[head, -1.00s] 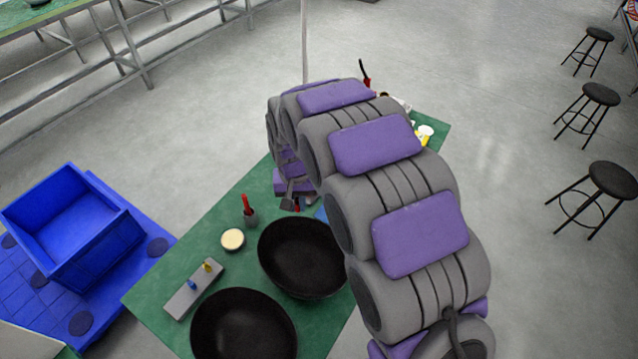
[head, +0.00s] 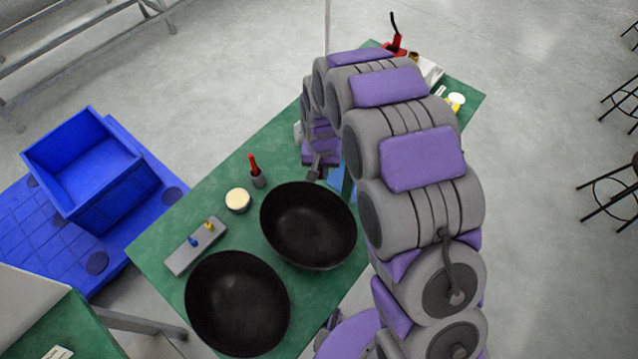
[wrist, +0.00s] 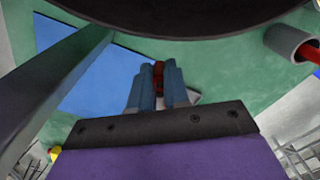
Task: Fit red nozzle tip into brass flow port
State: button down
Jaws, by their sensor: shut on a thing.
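My gripper (wrist: 158,88) is shut on a small red piece, which I take to be the red nozzle tip (wrist: 158,73); only a narrow strip shows between the fingers in the wrist view. In the head view my gripper (head: 314,173) is just beyond the farther black bowl, and the red piece cannot be made out there. A small brass-coloured piece (head: 413,56) is at the far end of the green table, partly hidden among other items. I cannot tell whether it is the brass flow port.
Two black bowls (head: 308,224) (head: 237,303) stand on the green table (head: 155,240). A grey holder (head: 259,180) with a red-handled tool, a cream round pot (head: 238,200) and a grey block (head: 184,257) with blue and yellow pegs are left of them. A blue bin (head: 110,190) stands left.

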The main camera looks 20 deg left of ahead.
aim_at(318, 183)
notch_tip(318, 183, down, 3)
jog(key=shift+d+r, duration=0.15)
jog(key=f, duration=0.1)
jog(key=a+f+b, duration=0.1)
jog(key=f, duration=0.2)
jog(key=shift+a+f, duration=0.1)
jog(key=shift+a, duration=0.3)
jog(key=shift+d, duration=0.75)
jog(key=c, duration=1.5)
grip_release()
jog(key=shift+a, duration=0.1)
jog(key=o, duration=0.4)
jog(key=shift+a+f, duration=0.1)
jog(key=shift+a, duration=0.4)
jog(key=shift+d, duration=0.4)
jog(key=shift+a, duration=0.25)
